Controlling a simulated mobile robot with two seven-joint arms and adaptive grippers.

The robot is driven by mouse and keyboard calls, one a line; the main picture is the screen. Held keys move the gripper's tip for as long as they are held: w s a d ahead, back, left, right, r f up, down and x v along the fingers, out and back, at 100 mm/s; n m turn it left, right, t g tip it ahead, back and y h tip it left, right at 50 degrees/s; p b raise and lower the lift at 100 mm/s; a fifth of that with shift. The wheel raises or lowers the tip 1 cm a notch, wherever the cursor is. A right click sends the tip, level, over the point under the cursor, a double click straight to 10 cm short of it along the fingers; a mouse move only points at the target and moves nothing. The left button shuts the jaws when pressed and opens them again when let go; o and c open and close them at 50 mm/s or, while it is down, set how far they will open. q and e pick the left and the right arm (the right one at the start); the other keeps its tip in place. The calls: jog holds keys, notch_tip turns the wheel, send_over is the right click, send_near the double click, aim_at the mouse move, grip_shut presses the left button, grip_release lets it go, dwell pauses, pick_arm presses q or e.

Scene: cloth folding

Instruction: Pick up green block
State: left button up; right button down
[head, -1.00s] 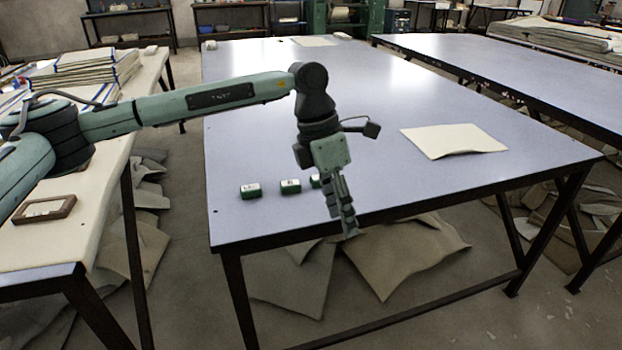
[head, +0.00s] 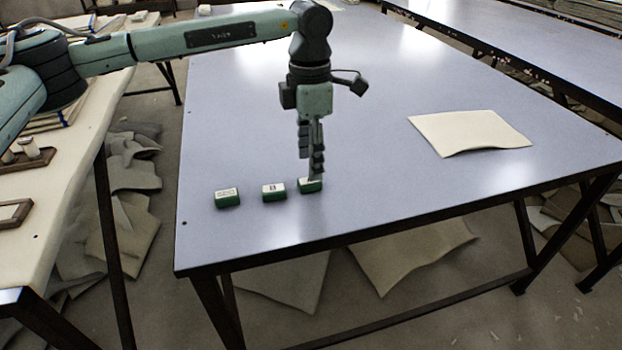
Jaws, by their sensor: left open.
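Three green blocks with pale labelled tops stand in a row near the front left of the blue-grey table (head: 400,200): a left block (head: 227,198), a middle block (head: 274,192) and a right block (head: 310,186). My left gripper (head: 313,176) points down at the right block, its fingers partly in front of that block. I cannot tell whether the fingertips touch it. The gripper is open. My right gripper is not in view.
A cream cloth (head: 470,132) lies flat on the right part of the table. A cream-topped side table (head: 50,190) on the left carries a wooden frame. Cloths lie on the floor below. The table between the blocks and the cloth is clear.

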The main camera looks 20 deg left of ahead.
aim_at(307, 180)
pick_arm(q)
jog(key=f, duration=0.5)
jog(key=shift+w+a+f+p, duration=0.15)
jog(key=shift+w+a+p, duration=0.05)
jog(key=shift+a+p, duration=0.15)
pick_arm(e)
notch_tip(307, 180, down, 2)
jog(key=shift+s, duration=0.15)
pick_arm(q)
jog(key=shift+c, duration=0.5)
jog(key=c, duration=0.9)
